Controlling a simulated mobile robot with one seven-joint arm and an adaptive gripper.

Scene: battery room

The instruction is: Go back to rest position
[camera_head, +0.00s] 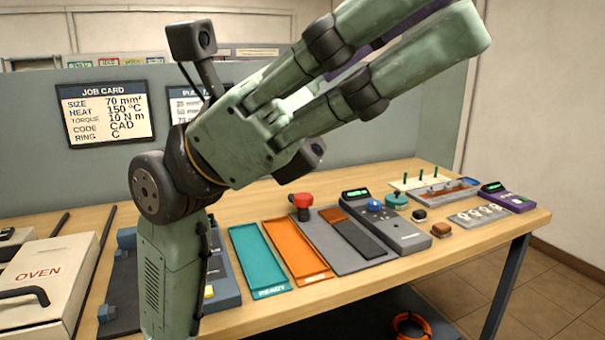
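My gripper (452,14) is raised high in front of the camera, large and pale green with dark joints. Its two fingers point to the upper right, apart from each other, with a dark purple inner face showing on the upper one. I see no object between them, and the gripper touches nothing on the bench. The end of the upper finger is cut off by the frame's top edge. The wooden workbench (455,252) lies below and behind it.
On the bench are an oven (45,285), a teal tray (258,262), an orange tray (296,252), a grey device (400,236) and a purple meter (508,198). A job card (107,112) hangs on the partition. An orange coil (410,325) lies below. Floor at the right is clear.

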